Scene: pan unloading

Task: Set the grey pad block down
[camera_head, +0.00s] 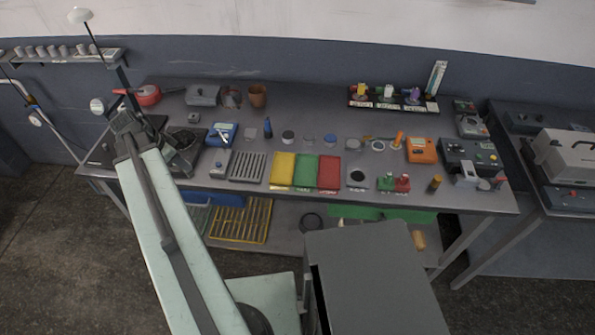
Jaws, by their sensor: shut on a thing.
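My arm reaches up the left side of the view to the left end of the grey workbench (350,127). My gripper (181,148) is a dark shape low over that end, to the right of my wrist, and it is shut. The grey pad block is mostly hidden at the jaws and hard to tell from the dark gripper. I cannot tell whether the block touches the bench top.
A blue device (222,133) and a grey slotted tray (247,167) lie just right of the gripper. A grey box (203,95) and a red pot (147,95) stand behind. Yellow (283,169), green (306,171) and red (329,173) trays fill the front middle.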

